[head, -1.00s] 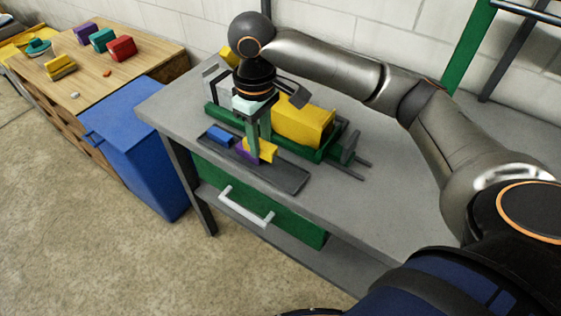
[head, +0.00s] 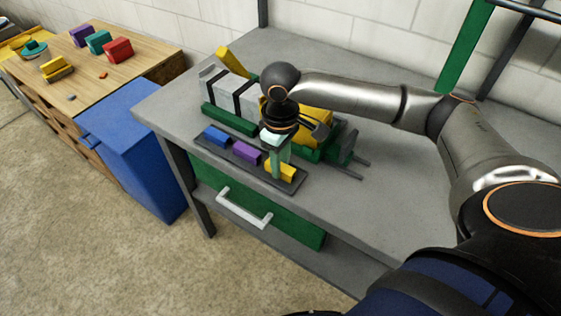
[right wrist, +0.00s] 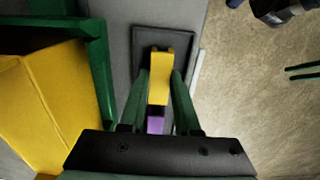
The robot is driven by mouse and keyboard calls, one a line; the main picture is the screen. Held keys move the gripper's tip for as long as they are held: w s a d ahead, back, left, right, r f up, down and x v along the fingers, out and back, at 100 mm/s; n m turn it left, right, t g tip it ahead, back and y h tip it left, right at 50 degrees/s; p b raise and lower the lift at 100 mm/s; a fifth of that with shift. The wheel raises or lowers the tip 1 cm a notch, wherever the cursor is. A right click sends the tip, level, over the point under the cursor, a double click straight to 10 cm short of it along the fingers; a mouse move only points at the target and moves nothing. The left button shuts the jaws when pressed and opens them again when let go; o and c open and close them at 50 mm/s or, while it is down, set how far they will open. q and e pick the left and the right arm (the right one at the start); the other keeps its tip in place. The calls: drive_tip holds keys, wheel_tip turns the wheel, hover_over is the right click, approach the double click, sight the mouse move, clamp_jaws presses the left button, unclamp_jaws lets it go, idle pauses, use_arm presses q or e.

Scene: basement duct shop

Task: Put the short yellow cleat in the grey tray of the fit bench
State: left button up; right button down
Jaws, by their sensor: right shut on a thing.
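The short yellow cleat (head: 288,172) is at the right end of the grey tray (head: 240,166) on the fit bench. My right gripper (head: 275,174) points down and is shut on it. In the right wrist view the cleat (right wrist: 159,82) sits between the two green fingers, over or in the end of the tray (right wrist: 182,42); I cannot tell whether it touches the tray floor. A purple block (head: 247,153) and a blue block (head: 217,136) lie further left in the tray. My left gripper (right wrist: 302,72) seems to show at the right edge of the wrist view, fingers apart.
Behind the tray, a green fixture (head: 228,119) holds a grey duct piece and a larger yellow piece (head: 315,118). A blue bin (head: 130,125) stands left of the bench. A wooden bench (head: 140,62) beyond carries coloured blocks. The bench top at right is clear.

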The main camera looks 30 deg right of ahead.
drive_tip(key=shift+f, duration=0.1)
drive_tip(key=c, duration=0.6)
unclamp_jaws()
wheel_tip(320, 180, up, 12)
drive_tip(key=shift+r+p, duration=0.15)
drive_tip(key=shift+p, duration=0.45)
